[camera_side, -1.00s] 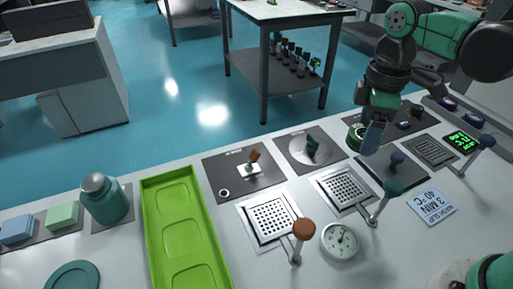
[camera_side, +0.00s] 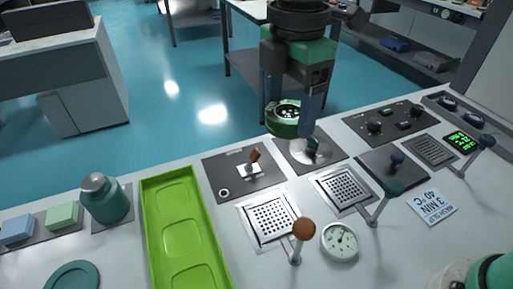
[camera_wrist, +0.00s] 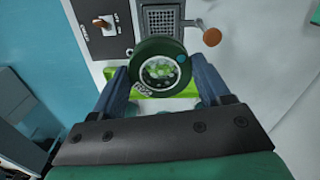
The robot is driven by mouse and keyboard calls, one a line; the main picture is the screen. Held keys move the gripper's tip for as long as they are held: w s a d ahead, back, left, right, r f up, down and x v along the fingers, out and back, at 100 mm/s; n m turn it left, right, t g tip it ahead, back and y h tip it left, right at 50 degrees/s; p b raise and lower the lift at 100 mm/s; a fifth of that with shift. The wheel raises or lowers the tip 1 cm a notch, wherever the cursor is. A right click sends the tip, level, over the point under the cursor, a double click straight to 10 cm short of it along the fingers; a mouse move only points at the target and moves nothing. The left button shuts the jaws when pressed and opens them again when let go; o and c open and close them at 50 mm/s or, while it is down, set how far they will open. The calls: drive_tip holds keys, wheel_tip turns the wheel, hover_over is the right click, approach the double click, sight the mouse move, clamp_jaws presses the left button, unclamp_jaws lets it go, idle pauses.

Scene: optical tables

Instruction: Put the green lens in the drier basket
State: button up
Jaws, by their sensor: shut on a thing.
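My gripper (camera_side: 288,121) is shut on a round piece with a green rim and a patterned centre, taken to be the green lens (camera_side: 285,130). It is held above the counter, behind the dark plate with a round disc. In the wrist view the lens (camera_wrist: 146,46) sits between my two fingers. Several square perforated metal grids stand on the counter: one by a brown knob (camera_side: 272,220), one by a green knob (camera_side: 343,186), and a darker one (camera_side: 431,151) at the right. Which of them is the drier basket cannot be told.
A bright green tray (camera_side: 184,238) lies at the left, beside a teal jar (camera_side: 106,205). Knobbed levers, brown (camera_side: 303,229) and green (camera_side: 393,188), stand up among the grids. A dial gauge (camera_side: 340,241) sits in front. A switch plate (camera_side: 224,180) lies left of my gripper.

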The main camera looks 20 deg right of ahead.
hover_over(273, 217)
drive_tip(key=shift+n, duration=0.3)
wheel_tip(273, 217, down, 15)
drive_tip(key=shift+f, duration=2.55)
drive_tip(key=shift+f, duration=0.1)
drive_tip(key=o, duration=1.3)
